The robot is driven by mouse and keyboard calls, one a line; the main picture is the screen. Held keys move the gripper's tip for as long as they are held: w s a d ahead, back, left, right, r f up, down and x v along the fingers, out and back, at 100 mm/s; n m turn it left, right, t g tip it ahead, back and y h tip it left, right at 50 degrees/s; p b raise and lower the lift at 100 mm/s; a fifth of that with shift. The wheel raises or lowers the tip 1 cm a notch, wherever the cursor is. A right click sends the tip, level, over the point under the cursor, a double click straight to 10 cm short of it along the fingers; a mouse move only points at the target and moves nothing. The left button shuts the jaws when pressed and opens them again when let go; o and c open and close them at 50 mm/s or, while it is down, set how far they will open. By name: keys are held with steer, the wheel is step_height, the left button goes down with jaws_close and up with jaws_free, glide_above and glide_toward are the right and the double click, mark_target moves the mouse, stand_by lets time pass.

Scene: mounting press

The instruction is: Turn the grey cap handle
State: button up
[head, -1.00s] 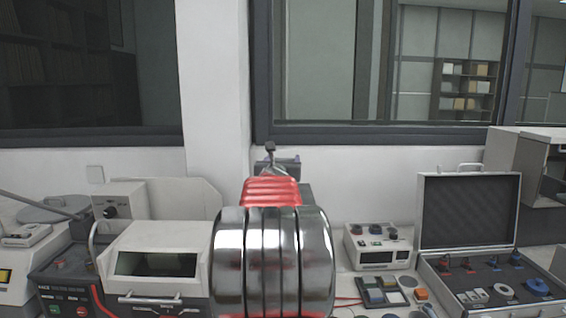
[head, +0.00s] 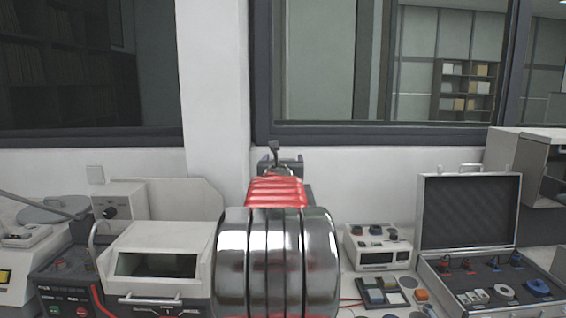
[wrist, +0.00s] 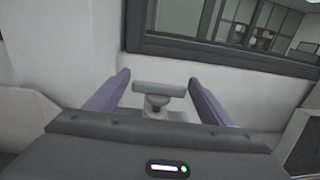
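In the wrist view a pale grey T-shaped handle (wrist: 160,89), its crossbar lying nearly level, stands on a short round stem. I take it to be the grey cap handle. My gripper (wrist: 159,77) is open, with one purple finger to the left of the handle and the other to the right. A gap shows between each finger and the ends of the crossbar. The lower part of the stem is hidden by my gripper's body.
A white box with a dark window (head: 158,264) stands left of my arm, beside a dark control unit (head: 65,290). To the right are a small white instrument (head: 377,248) and an open case (head: 470,215) of parts. A wall and window (head: 330,65) are behind.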

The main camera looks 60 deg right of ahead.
steer(key=shift+o, duration=0.5)
steer(key=shift+f, duration=0.1)
steer(key=shift+a, duration=0.15)
steer(key=v, duration=1.3)
steer(key=shift+a, duration=0.25)
steer(key=shift+s+f, duration=0.1)
steer(key=shift+s, duration=0.05)
